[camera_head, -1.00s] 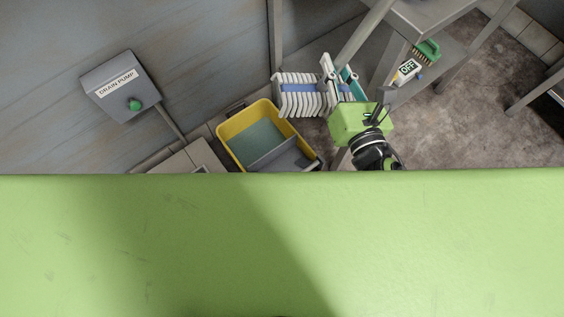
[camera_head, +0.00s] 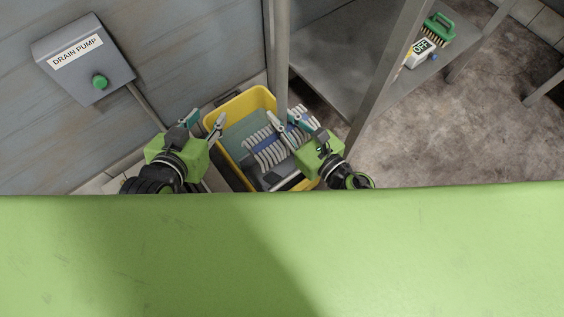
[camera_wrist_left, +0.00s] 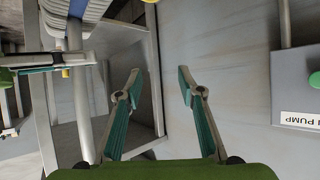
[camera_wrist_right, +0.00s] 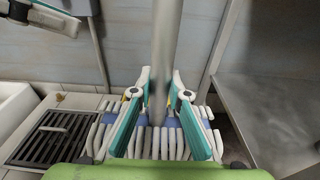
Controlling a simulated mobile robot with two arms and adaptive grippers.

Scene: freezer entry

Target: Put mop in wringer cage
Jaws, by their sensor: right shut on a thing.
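The mop has a head of white strands with a blue band (camera_head: 270,152), seen in the head view over the yellow bucket (camera_head: 222,108). The head also shows in the right wrist view (camera_wrist_right: 160,142). My right gripper (camera_head: 289,121) is shut on the mop's grey handle (camera_wrist_right: 166,45), which stands between its fingers above the head. The grey wringer cage (camera_head: 287,181) at the bucket's near side is mostly hidden by the mop and my right arm. I cannot tell whether the strands touch it. My left gripper (camera_head: 205,122) is open and empty left of the bucket.
A grey drain pump box (camera_head: 84,62) is on the wall at the left. A metal table or shelf (camera_head: 345,50) with upright legs stands right behind the bucket. A green brush (camera_head: 437,30) and a bottle (camera_head: 420,53) lie at the right. A floor grate (camera_wrist_right: 45,138) shows in the right wrist view.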

